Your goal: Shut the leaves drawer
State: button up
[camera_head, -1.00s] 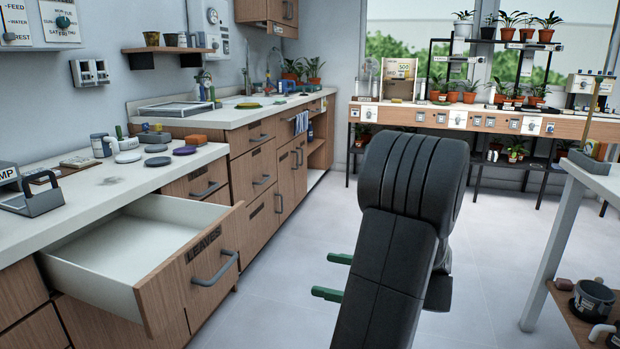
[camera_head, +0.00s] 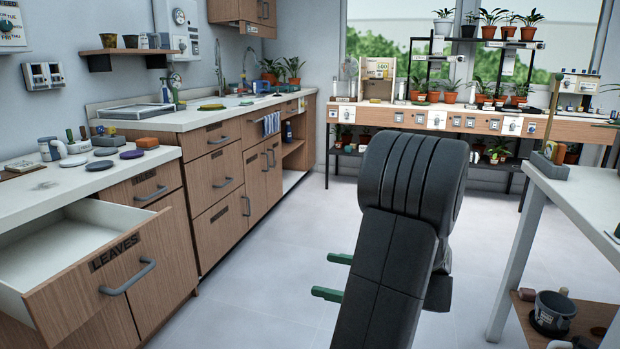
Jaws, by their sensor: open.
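The leaves drawer (camera_head: 82,262) stands pulled out from the left counter at the lower left. Its wooden front bears the label LEAVES and a grey bar handle (camera_head: 128,277). The part of its white inside that shows is empty. My gripper (camera_head: 328,276) shows as two green fingers to the left of my black arm, apart from each other with nothing between them. It is to the right of the drawer handle, with floor visible between them. The rest of the gripper is hidden behind my arm.
The left counter (camera_head: 30,207) holds a mug, brushes and several round pads. A longer counter (camera_head: 190,119) with shut drawers runs behind it. A white-legged table (camera_head: 517,265) stands at right, a plant bench (camera_head: 375,116) at the back. The floor (camera_head: 290,235) between is clear.

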aim_at(59, 267)
jog(key=l+u, duration=0.2)
jog(key=u, duration=2.25)
